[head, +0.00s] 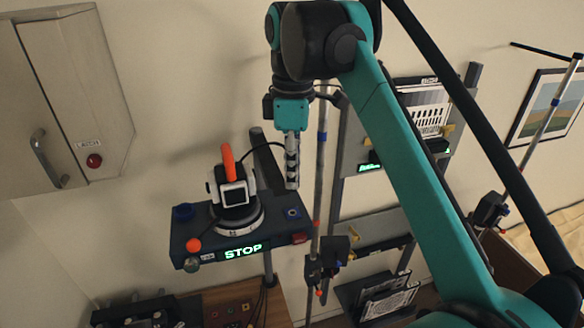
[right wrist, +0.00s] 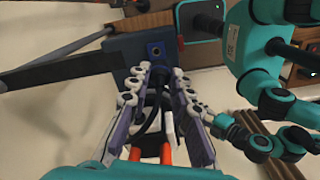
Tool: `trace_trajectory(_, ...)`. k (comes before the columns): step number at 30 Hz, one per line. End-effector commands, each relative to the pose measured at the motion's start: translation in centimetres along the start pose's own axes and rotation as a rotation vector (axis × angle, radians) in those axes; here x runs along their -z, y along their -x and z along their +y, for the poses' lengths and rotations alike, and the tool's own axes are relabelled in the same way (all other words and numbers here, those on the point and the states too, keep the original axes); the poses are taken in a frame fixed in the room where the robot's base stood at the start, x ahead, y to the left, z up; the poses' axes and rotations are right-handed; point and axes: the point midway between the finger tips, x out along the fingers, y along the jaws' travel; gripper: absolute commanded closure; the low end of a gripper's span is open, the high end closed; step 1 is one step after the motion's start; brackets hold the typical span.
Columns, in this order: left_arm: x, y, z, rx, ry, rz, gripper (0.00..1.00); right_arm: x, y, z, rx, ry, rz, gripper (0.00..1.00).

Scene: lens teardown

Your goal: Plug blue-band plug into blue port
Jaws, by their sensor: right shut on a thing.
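My right gripper (head: 291,186) points down above the right end of a dark console with a lit STOP sign (head: 243,251). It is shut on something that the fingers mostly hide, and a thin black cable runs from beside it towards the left. In the right wrist view the fingers (right wrist: 160,75) flank a dark cable; no blue band can be made out. The blue port (head: 293,212) sits on the console top just below the fingertips, apart from them. It also shows in the right wrist view as a blue-ringed hole (right wrist: 155,48) beyond the fingertips. My left gripper is not in view.
A white camera-like unit with an orange part (head: 228,160) stands on a round base (head: 238,219) left of the port. A red ball knob (head: 193,245) is at the console's front left. A metal pole (head: 318,200) rises close to the gripper's right. A wall cabinet (head: 75,100) is far left.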

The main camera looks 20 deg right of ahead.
Motion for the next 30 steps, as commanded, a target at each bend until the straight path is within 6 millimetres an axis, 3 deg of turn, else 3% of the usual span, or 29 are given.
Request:
trace_trajectory(8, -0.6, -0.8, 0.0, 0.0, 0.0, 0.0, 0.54, 0.0, -1.1, 0.0, 0.0, 0.0, 0.0, 0.99)
trace_trajectory(21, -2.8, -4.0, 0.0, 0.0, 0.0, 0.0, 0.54, 0.0, -5.2, 0.0, 0.0, 0.0, 0.0, 0.99)
trace_trajectory(30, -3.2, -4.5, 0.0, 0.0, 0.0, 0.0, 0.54, 0.0, -5.9, 0.0, 0.0, 0.0, 0.0, 0.99)
